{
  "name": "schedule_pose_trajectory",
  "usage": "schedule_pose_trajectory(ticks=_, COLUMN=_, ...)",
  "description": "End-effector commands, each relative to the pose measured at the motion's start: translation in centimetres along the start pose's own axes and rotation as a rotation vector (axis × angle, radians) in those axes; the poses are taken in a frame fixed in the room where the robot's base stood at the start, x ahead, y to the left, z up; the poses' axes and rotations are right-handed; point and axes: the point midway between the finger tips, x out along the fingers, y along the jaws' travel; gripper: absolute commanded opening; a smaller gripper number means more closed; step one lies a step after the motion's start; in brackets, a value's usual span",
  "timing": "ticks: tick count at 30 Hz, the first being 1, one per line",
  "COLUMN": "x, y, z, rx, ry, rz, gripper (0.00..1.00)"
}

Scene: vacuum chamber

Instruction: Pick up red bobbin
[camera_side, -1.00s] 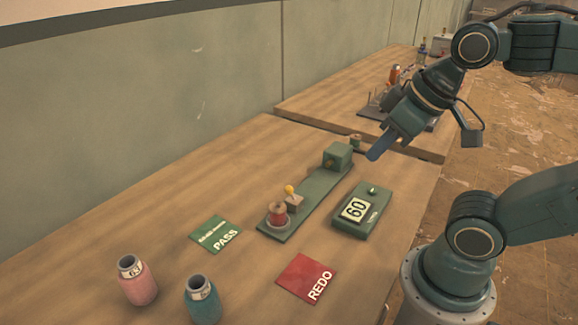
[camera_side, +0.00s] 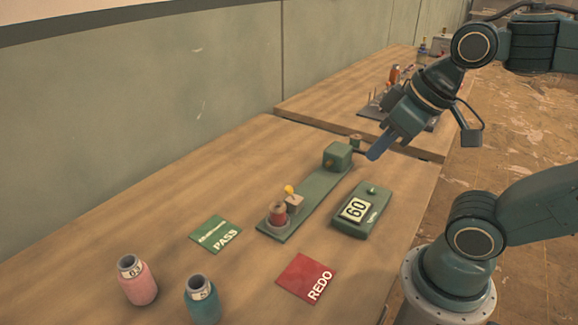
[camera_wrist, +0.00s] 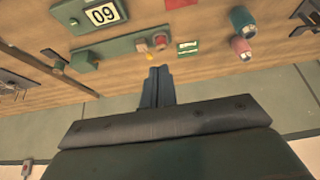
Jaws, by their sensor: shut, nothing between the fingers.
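A red bobbin (camera_side: 277,212) stands upright on the near end of a long green base (camera_side: 312,202), beside a small block with a yellow knob (camera_side: 290,190). In the wrist view the red bobbin (camera_wrist: 160,39) is small, beyond my fingertips. My gripper (camera_side: 373,155) is above the far end of the table, pointing down and to the left, well apart from the bobbin. Its fingers look closed together and empty, and they show in the wrist view too (camera_wrist: 159,69).
A second table (camera_side: 330,98) with clutter stands behind.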

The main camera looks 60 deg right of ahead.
Motion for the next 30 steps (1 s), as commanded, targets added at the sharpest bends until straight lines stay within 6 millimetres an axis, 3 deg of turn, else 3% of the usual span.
schedule_pose_trajectory(ticks=5, x=0.00, y=0.00, z=0.00, rx=0.000, ry=0.000, rz=0.000, gripper=0.00)
schedule_pose_trajectory(ticks=6, x=0.00, y=0.00, z=0.00, rx=0.000, ry=0.000, rz=0.000, gripper=0.04)
schedule_pose_trajectory(ticks=15, x=0.00, y=0.00, z=0.00, rx=0.000, ry=0.000, rz=0.000, gripper=0.63)
schedule_pose_trajectory(ticks=30, x=0.23, y=0.02, z=-0.71, rx=-0.042, ry=-0.017, rz=0.000, gripper=0.64)
